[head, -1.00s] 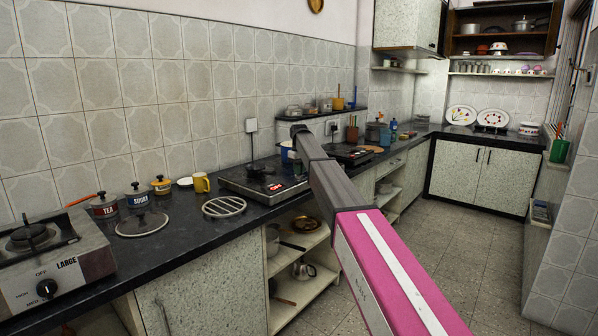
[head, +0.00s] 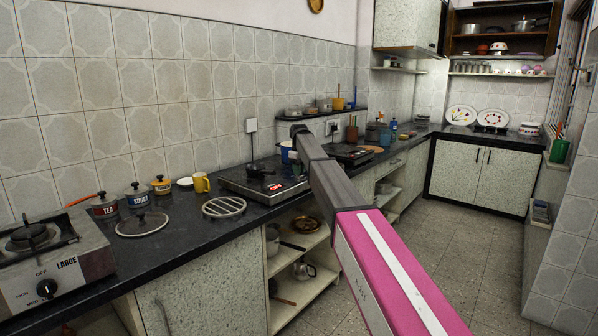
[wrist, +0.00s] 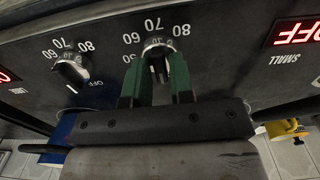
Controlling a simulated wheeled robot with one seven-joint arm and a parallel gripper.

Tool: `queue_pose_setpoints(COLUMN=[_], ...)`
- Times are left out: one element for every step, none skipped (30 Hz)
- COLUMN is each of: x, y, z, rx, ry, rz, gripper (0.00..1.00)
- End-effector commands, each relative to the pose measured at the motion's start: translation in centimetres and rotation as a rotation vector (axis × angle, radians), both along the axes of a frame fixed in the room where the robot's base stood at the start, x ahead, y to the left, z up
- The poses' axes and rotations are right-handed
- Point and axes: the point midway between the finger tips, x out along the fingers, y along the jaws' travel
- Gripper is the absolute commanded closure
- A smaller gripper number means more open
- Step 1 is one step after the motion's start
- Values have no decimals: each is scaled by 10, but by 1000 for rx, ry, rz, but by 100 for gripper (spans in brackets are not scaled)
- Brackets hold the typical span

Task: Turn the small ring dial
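The small ring dial (wrist: 157,46) is a dark knob with a 60-70-80 scale, on a dark panel in the wrist view. It is beside the SMALL label and a red OFF display (wrist: 298,33). My gripper (wrist: 157,66) has two green fingers, one on each side of the knob. They are a short gap apart, and contact with the knob cannot be made out. A second dial (wrist: 72,72), with its own scale and an OFF mark, is to the left. In the head view, the gripper and the dials are hidden.
In the head view, a hob with a red display (head: 272,187) stands on the dark counter (head: 195,238). A LARGE-marked burner unit (head: 50,262) stands at far left. The floor at right is clear.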

Motion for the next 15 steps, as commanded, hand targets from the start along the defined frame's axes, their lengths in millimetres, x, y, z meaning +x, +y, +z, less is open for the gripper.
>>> queue_pose_setpoints(x=[0, 0, 0, 0, 0, 0, 0, 0, 0, 0, 0, 0, 0, 0, 0], y=[0, 0, 0, 0, 0, 0, 0, 0, 0, 0, 0, 0, 0, 0, 0], z=[0, 0, 0, 0, 0, 0, 0, 0, 0, 0, 1, 2, 3, 5, 8], rx=[0, 0, 0, 0, 0, 0, 0, 0, 1, 0, 0, 0, 0, 0, 0], ry=[0, 0, 0, 0, 0, 0, 0, 0, 1, 0, 0, 0, 0, 0, 0], rz=[0, -1, -1, -1, -1, -2, -2, -2, -2, -2, -2, -2, -2, -3, -3], gripper=[62, 62, 62, 62, 62, 62, 62, 62, 62, 62, 62, 62, 62, 62, 62])
